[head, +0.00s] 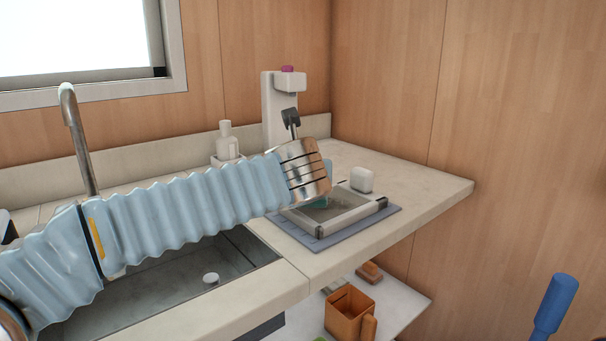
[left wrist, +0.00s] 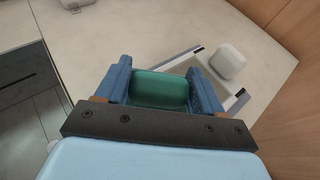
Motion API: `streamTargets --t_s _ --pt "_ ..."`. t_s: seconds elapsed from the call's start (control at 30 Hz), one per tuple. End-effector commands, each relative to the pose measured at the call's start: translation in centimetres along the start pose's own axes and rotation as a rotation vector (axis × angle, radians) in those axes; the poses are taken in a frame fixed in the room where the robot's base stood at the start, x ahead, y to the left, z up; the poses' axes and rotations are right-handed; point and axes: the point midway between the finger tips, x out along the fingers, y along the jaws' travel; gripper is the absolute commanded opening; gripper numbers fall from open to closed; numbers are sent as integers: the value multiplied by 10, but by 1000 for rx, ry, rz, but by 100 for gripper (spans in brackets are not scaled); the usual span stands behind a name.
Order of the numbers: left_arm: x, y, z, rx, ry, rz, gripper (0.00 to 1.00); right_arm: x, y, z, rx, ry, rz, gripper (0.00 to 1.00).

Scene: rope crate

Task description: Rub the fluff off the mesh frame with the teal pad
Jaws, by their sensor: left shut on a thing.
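The mesh frame (head: 337,216) has pale walls with dark corner pieces and lies on a blue-grey mat on the counter. In the left wrist view part of the frame (left wrist: 187,62) shows behind the fingers. The teal pad (left wrist: 160,90) sits between the two blue fingers of my left gripper (left wrist: 160,88), which is shut on it. In the head view a bit of the pad (head: 320,202) shows over the frame, partly hidden by my wrist. I cannot tell whether the pad touches the mesh. No fluff can be made out. My right gripper is not in view.
A small white block (head: 362,179) stands just behind the frame. A white dispenser-like stand (head: 279,110) and a white bottle (head: 225,142) are at the back. The sink (head: 190,285) is at the left. A brown container (head: 350,312) is on the lower shelf.

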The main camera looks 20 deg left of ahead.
Motion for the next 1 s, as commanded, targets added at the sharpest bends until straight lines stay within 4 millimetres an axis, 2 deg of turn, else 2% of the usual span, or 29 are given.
streamTargets --t_s 0.13,0.73,1.0 --pt "7 -10 6 2 1 0 13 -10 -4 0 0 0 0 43" --pt "36 -46 18 1 1 0 13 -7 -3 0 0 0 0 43" --pt "42 -55 22 0 1 -1 13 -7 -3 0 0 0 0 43"
